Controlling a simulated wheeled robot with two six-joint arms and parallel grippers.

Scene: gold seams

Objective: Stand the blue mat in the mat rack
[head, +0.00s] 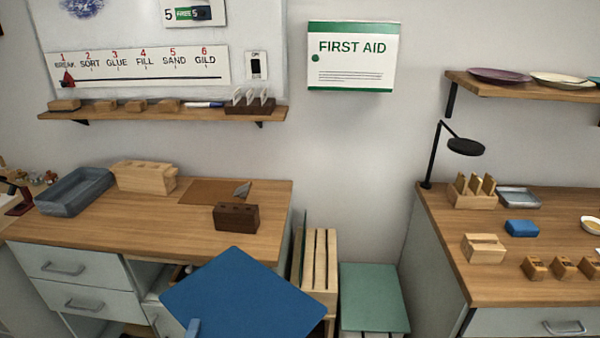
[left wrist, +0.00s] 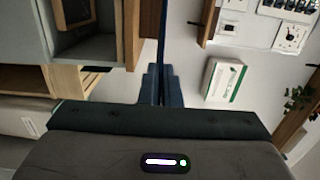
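The blue mat (head: 245,298) is a flat square sheet, held tilted in the air at the bottom of the head view, in front of the left desk. My left gripper (head: 193,328) is at its lower left edge. In the left wrist view the fingers (left wrist: 157,88) are closed on the mat, which shows edge-on as a thin blue strip (left wrist: 162,35). The wooden mat rack (head: 320,260) with upright slots stands between the two desks, right of and beyond the mat. A dark green mat (head: 304,240) stands upright at its left side. The blue mat hides the rack's lower left part. My right gripper is not in view.
A green-topped low unit (head: 373,295) stands right of the rack. The left desk (head: 120,222) carries a grey tray (head: 75,192) and wooden blocks. The right desk (head: 440,225) carries a lamp (head: 465,146) and small blocks. The wall above the rack is bare below the first aid box (head: 350,57).

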